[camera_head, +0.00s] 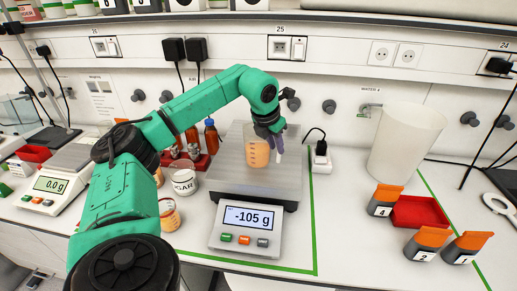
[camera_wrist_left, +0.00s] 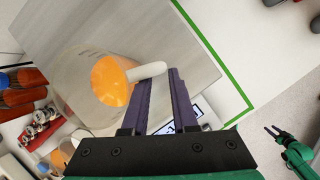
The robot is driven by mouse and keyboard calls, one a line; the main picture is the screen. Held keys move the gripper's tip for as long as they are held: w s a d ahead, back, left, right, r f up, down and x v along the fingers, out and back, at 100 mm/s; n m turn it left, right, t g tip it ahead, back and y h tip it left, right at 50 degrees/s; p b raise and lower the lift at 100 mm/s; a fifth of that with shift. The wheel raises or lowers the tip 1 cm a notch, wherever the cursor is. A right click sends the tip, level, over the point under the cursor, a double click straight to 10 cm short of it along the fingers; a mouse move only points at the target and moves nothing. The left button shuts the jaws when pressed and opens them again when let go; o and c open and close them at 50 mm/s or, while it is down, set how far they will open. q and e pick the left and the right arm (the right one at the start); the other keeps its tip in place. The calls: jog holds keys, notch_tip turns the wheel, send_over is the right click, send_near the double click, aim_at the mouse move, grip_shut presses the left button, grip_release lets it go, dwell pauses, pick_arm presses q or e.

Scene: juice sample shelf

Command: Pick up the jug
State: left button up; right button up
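The jug (camera_head: 257,152) is clear with orange juice in its lower part and stands over the scale's plate; I cannot tell if it touches it. Its pale handle (camera_head: 279,144) points right. In the left wrist view the jug (camera_wrist_left: 112,82) is left of my fingers, its handle (camera_wrist_left: 147,71) reaching to the fingertips. My left gripper (camera_head: 274,133) is at the handle, pointing down. In the left wrist view a gap shows between its purple fingers (camera_wrist_left: 163,76); whether they press on the handle is unclear. My right gripper (camera_wrist_left: 272,131) is far off, open and empty.
The scale (camera_head: 240,224) under the jug reads -105 g. A bottle rack (camera_head: 190,163) and an agar jar (camera_head: 183,179) stand left of it. A large empty beaker (camera_head: 405,142) and a red tray (camera_head: 418,212) are at right. A wall shelf edge is above.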

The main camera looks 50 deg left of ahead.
aim_at(278, 155)
pick_arm(q)
jog(key=x, duration=0.1)
jog(key=b+x, duration=0.2)
jog(key=shift+s+d+f, duration=0.15)
jog(key=shift+s+f, duration=0.05)
jog(key=shift+f, duration=0.15)
jog(key=shift+w+f, duration=0.1)
jog(key=shift+w, duration=0.2)
jog(key=shift+c, duration=0.3)
grip_shut()
dwell(0.4)
